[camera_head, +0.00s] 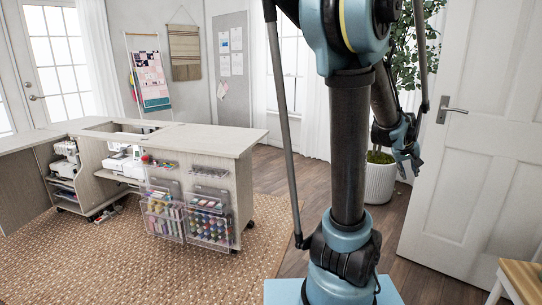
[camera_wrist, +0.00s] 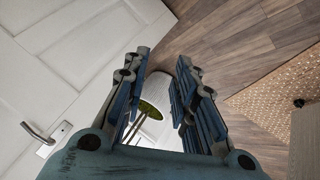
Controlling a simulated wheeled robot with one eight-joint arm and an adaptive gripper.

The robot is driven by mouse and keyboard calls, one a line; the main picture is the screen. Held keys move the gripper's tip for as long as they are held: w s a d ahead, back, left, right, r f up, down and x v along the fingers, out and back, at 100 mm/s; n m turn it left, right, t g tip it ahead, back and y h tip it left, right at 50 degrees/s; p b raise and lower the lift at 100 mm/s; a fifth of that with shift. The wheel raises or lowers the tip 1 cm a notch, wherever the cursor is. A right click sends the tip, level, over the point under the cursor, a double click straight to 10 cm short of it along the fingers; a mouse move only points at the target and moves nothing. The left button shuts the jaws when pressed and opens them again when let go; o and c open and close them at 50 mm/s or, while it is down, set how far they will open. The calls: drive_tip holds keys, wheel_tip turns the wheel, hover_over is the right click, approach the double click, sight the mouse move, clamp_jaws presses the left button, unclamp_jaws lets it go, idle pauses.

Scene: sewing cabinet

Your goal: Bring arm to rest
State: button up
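My arm stands upright at the right of the head view, with its upper part folded behind its column. My gripper (camera_head: 409,160) hangs at the arm's end, in front of the potted plant in that view. In the wrist view my gripper (camera_wrist: 160,70) shows two fingers well apart with nothing between them. Beyond the gap are the white plant pot (camera_wrist: 160,125) and the wooden floor. Part of my arm's upper end is cut off by the top edge of the head view.
A white door (camera_head: 490,130) stands right of my arm, and a wooden stool (camera_head: 522,278) is at the lower right. The plant pot (camera_head: 380,180) stands behind my arm. The sewing cabinet (camera_head: 200,140) stands left on a woven rug (camera_head: 110,260). Floor between is clear.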

drive_tip(key=s+a+f+y, duration=0.1)
drive_tip(key=s+a+y, duration=0.1)
drive_tip(key=a, duration=1)
drive_tip(key=s+a+f+n+g+y, duration=0.1)
drive_tip(key=s+a+f, duration=0.3)
drive_tip(key=s+a, duration=0.4)
drive_tip(key=s+a+f+n+g+y, duration=0.1)
drive_tip(key=s+a+f+y, duration=0.2)
drive_tip(key=s+a, duration=0.5)
drive_tip(key=a+f, duration=0.1)
drive_tip(key=a, duration=0.5)
drive_tip(key=shift+s+a, duration=0.2)
drive_tip(key=shift+a, duration=0.1)
drive_tip(key=shift+f, duration=0.1)
